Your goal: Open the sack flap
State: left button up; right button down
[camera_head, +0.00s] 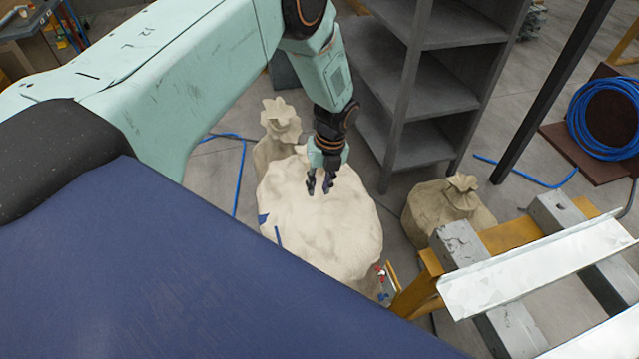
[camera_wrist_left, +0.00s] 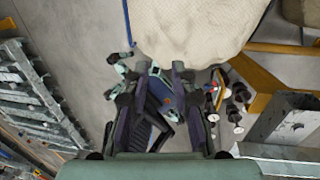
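A large pale cream sack (camera_head: 325,235) stands on the floor in the middle of the head view. Its top looks broad and rounded, and I cannot make out a separate flap edge. Part of the sack also shows at the top of the left wrist view (camera_wrist_left: 195,28). My left gripper (camera_head: 321,186) points down over the upper middle of the sack. Its two dark fingertips are apart with nothing visible between them. I cannot tell whether they touch the cloth. The gripper also shows in the left wrist view (camera_wrist_left: 165,78). My right gripper is not in view.
Tied sacks stand behind (camera_head: 280,125) and to the right (camera_head: 447,208). A grey shelf (camera_head: 435,85) rises behind. A yellow frame with metal rails (camera_head: 535,265) stands at right front. A blue hose coil (camera_head: 607,118) lies far right. Small red-and-blue parts (camera_head: 382,275) sit beside the sack.

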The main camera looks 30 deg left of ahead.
pick_arm(q)
jog(key=shift+s+d+r, duration=0.2)
grip_shut()
jog(key=shift+w+a+f, duration=0.2)
jog(key=shift+w, duration=0.05)
jog(key=shift+s+d, duration=0.1)
jog(key=shift+s+r, duration=0.1)
jog(key=shift+r, duration=0.1)
jog(key=shift+c, duration=0.4)
grip_release()
jog(key=shift+f, duration=0.2)
jog(key=o, duration=0.4)
jog(key=shift+r, duration=0.15)
jog(key=shift+c, duration=0.2)
notch_tip(320, 180, up, 12)
jog(key=w+d, duration=0.1)
jog(key=shift+w+d, duration=0.15)
jog(key=shift+w, duration=0.1)
